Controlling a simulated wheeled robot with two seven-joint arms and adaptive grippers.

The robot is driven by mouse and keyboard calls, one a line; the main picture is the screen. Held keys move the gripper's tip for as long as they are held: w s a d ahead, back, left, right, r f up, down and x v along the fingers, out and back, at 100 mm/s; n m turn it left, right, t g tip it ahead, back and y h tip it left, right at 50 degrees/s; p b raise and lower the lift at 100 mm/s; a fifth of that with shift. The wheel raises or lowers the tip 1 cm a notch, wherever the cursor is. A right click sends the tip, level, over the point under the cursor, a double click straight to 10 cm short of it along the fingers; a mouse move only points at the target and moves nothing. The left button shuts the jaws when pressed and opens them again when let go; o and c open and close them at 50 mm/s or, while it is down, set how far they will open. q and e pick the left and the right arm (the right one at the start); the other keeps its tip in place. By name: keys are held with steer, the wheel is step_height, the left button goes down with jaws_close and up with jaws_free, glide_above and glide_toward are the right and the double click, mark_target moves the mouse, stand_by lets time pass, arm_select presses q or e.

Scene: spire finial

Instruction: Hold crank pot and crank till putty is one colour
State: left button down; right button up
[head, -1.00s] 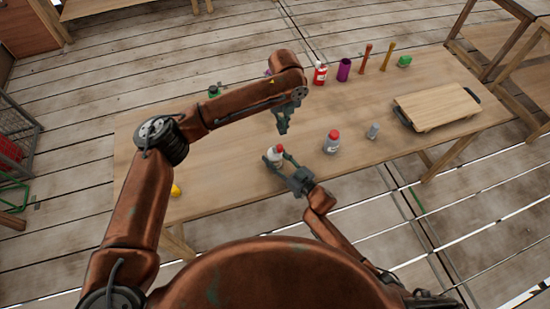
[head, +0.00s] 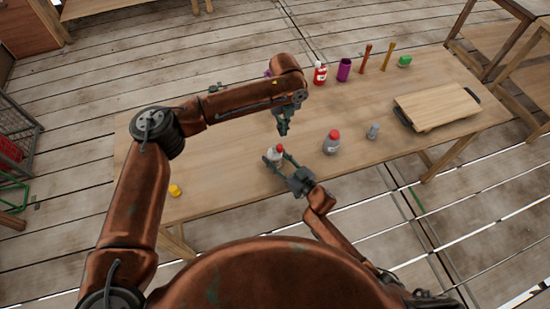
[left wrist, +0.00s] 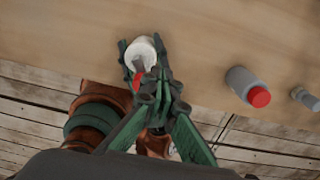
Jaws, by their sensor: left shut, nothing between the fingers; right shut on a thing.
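The crank pot (head: 273,156), a white pot with a red part on top, stands near the front edge of the table. My right gripper (head: 275,161) is shut on it, one finger on each side. In the left wrist view the pot (left wrist: 141,48) shows from above between the right gripper's dark fingers, with a red piece (left wrist: 138,79) at its near side. My left gripper (head: 283,131) is shut and empty, just above the pot. Its fingers (left wrist: 156,88) partly hide the red piece, so I cannot tell whether they touch it. The putty is not visible.
A grey bottle with a red cap (head: 332,142) and a small grey bottle (head: 373,131) stand to the right. A wooden board (head: 437,105) lies at the right end. A yellow item (head: 175,191) is at left.

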mark_target(275, 158)
arm_select(q)
steer(key=shift+f, duration=1.1)
steer(key=shift+f, duration=0.2)
stand_by(0.4)
steer(key=shift+f, duration=1.35)
steer(key=shift+s, duration=0.15)
steer(key=shift+s+a, duration=0.2)
steer(key=shift+s, duration=0.2)
